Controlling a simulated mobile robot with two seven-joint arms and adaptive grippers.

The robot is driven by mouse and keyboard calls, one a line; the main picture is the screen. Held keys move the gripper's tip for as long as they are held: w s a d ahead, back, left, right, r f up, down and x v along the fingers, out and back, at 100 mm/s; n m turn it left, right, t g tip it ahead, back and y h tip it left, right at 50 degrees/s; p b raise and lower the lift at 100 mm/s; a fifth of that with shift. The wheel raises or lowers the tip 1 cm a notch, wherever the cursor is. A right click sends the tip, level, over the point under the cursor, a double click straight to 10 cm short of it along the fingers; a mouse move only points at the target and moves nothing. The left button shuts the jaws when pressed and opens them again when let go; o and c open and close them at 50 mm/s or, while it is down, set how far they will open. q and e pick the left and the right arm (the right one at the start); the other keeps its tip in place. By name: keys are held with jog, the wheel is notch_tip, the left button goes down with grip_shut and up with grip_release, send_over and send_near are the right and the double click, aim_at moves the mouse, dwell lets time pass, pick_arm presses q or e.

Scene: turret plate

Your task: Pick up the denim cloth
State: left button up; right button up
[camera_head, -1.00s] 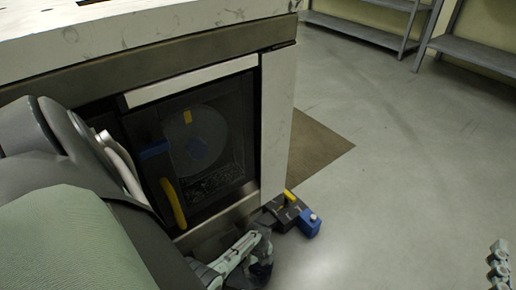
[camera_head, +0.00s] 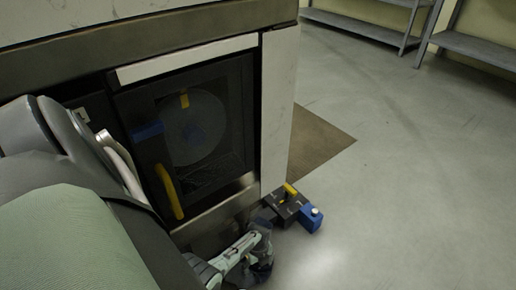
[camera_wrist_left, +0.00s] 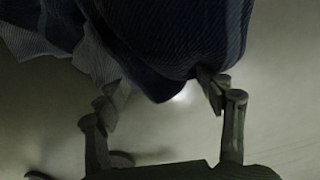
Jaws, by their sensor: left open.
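The denim cloth (camera_wrist_left: 165,35) is dark blue with fine stripes and hangs across the top of the left wrist view in loose folds. A paler striped fold is at its left. My left gripper (camera_wrist_left: 160,98) is open, its two fingers apart at the cloth's lower edge. The fingertips overlap the cloth in this view; I cannot tell whether they touch it. In the head view my left gripper (camera_head: 243,260) is low, beside the foot of the counter, and I cannot make out the cloth there. My right gripper is not in view.
A counter with a dark glass-fronted oven (camera_head: 190,130) stands close at the left. A dark block with yellow and blue parts (camera_head: 290,210) is near the counter's corner. Grey shelves (camera_head: 475,50) stand far right. The grey floor (camera_head: 420,190) is clear on the right.

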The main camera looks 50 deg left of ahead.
pick_arm(q)
jog(key=shift+f, duration=0.2)
dwell(0.3)
jog(key=shift+f+b, duration=1.4)
jog(key=shift+c, duration=1)
grip_shut()
jog(key=shift+s, duration=0.15)
notch_tip(320, 180, up, 12)
jog(key=p, duration=1.2)
